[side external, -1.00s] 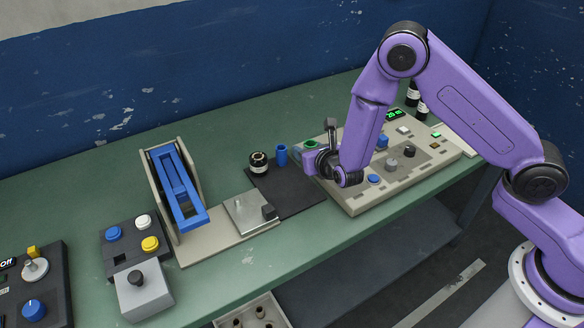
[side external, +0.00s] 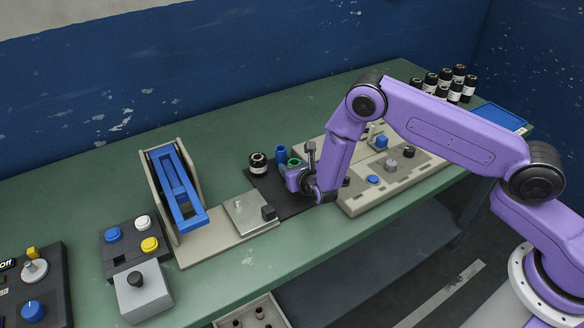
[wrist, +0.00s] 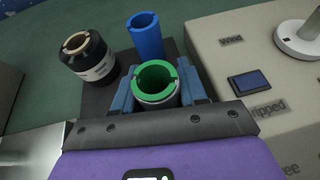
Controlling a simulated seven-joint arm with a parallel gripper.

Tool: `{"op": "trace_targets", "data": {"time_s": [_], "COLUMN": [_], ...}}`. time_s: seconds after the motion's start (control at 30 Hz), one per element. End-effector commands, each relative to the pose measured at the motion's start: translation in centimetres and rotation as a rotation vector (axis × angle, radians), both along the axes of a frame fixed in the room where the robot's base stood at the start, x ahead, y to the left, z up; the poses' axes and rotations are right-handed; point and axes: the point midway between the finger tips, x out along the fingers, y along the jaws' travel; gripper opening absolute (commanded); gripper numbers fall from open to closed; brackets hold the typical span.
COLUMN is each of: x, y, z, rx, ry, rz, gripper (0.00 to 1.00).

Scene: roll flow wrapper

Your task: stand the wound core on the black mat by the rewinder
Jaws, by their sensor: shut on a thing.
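The wound core (wrist: 157,80) has a green tube with a grey wrap around it. My gripper (wrist: 158,96) is shut on it, one blue-grey finger on each side, and the core looks upright. In the side view the green rim (side external: 295,162) shows over the right part of the black mat (side external: 262,184), beside the rewinder (side external: 372,194). My gripper hides the core's lower part, so I cannot tell if it touches the mat. A blue tube (wrist: 147,36) and a black labelled roll (wrist: 89,56) stand on the mat's far side, close behind and to the left.
A metal plate (side external: 243,212) with a small black block lies left of the mat. A blue-framed stand (side external: 177,190) is farther left. Several black rolls (side external: 445,78) and a blue tray (side external: 500,117) are at the far right.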

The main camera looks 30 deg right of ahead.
Motion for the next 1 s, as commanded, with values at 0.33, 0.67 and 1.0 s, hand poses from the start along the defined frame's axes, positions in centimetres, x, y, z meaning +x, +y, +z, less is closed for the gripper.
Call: {"op": "trace_targets", "data": {"time_s": [0.33, 0.67, 1.0], "x": [0.0, 0.0, -2.0], "y": [0.0, 0.0, 0.4], "z": [-0.3, -0.2, 0.9], "rx": [0.0, 0.0, -0.001], "ry": [0.0, 0.0, 0.001], "rz": [0.0, 0.0, 0.004], "gripper": [0.13, 0.67, 0.67]}}
